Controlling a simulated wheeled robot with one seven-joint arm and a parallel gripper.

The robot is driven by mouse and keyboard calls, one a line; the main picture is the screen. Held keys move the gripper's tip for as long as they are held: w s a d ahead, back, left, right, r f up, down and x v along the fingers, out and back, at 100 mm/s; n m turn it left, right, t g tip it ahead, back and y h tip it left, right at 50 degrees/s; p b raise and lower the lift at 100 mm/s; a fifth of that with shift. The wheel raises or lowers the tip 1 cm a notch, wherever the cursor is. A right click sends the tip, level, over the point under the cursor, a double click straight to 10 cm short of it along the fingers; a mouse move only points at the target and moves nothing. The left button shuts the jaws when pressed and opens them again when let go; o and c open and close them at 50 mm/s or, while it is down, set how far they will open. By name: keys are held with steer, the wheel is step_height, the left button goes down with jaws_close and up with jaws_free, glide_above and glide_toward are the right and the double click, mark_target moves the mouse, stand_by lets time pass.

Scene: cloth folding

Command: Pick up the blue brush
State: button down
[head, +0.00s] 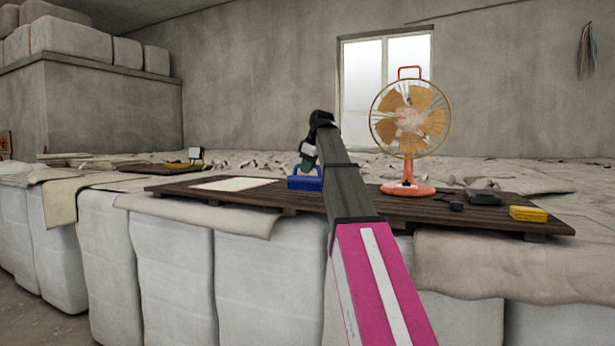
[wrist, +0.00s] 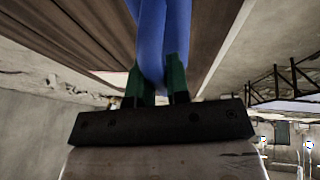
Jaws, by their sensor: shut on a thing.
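The blue brush (head: 304,182) shows in the head view at the wooden board, just left of my arm. Its lower part looks like a wide block, and my arm hides part of its right side. In the wrist view the brush (wrist: 163,35) is a long blue shape between the two green fingers of my gripper (wrist: 157,82). My gripper is shut on it. In the head view my gripper (head: 306,166) is small and dark green, right above the blue block. I cannot tell whether the brush touches the board.
The dark wooden board (head: 200,195) lies on wrapped white bales (head: 170,260). A pale sheet (head: 233,184) lies on it at left. An orange fan (head: 408,130) stands right of my arm. A dark box (head: 482,197) and a yellow block (head: 528,214) lie at the right end.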

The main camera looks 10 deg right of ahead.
steer(key=s+a+r, duration=0.6)
steer(key=a+r, duration=0.1)
steer(key=a, duration=0.3)
steer(key=shift+r, duration=0.3)
steer(key=c, duration=1.8)
jaws_free()
steer(key=shift+s, duration=0.1)
jaws_close()
